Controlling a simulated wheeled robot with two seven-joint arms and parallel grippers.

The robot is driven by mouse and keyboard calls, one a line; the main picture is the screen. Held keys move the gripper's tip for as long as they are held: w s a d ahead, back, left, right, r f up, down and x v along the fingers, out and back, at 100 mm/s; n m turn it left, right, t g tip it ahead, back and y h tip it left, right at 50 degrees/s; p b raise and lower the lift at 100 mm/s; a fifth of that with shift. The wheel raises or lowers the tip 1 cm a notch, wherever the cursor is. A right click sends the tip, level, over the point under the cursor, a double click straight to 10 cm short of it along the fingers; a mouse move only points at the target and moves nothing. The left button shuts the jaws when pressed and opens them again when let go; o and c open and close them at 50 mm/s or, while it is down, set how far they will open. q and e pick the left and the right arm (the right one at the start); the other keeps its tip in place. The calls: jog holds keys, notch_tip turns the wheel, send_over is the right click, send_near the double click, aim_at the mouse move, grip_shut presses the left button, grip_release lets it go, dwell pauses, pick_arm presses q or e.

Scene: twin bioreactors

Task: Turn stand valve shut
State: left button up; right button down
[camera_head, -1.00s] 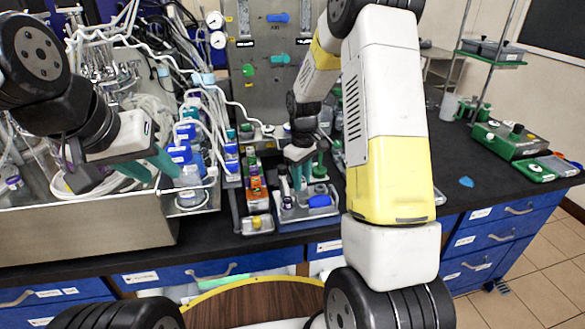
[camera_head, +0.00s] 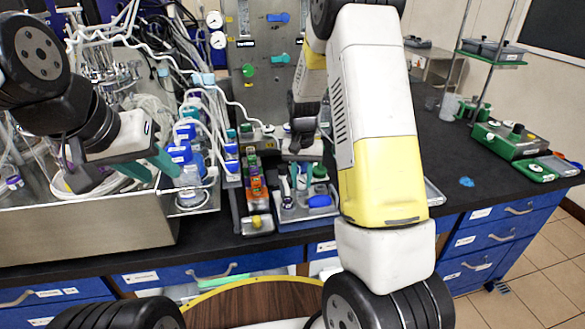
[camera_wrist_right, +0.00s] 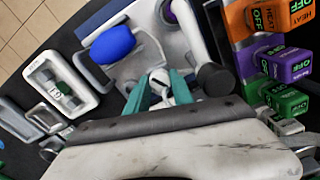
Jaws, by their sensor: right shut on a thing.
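My right gripper (camera_wrist_right: 160,92) points down over a grey stand tray (camera_wrist_right: 148,52); its teal fingers are closed on a small pale piece, which looks like the stand valve (camera_wrist_right: 161,80). The fingers and wrist hide most of that piece, so its turn angle cannot be read. In the head view the right gripper (camera_head: 298,180) is low among the small items on the tray, partly covered by my wrist. A blue oval part (camera_wrist_right: 112,45) lies beside it. My left gripper (camera_head: 152,167) has its teal fingers apart, beside clear blue-capped bottles (camera_head: 188,172).
Orange, purple and green labelled blocks (camera_wrist_right: 285,67) stand close to the right gripper. A metal panel (camera_head: 262,90) with coloured valve handles and gauges rises behind. Tubing crowds the left side. The black bench (camera_head: 450,185) is mostly clear at right.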

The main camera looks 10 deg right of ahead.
aim_at(301, 182)
jog(key=m, duration=0.5)
jog(key=shift+m, duration=0.3)
dwell(0.4)
jog(key=c, duration=1.1)
grip_release()
notch_tip(301, 182, up, 7)
jog(key=shift+a+r, duration=0.1)
jog(key=shift+r, duration=0.35)
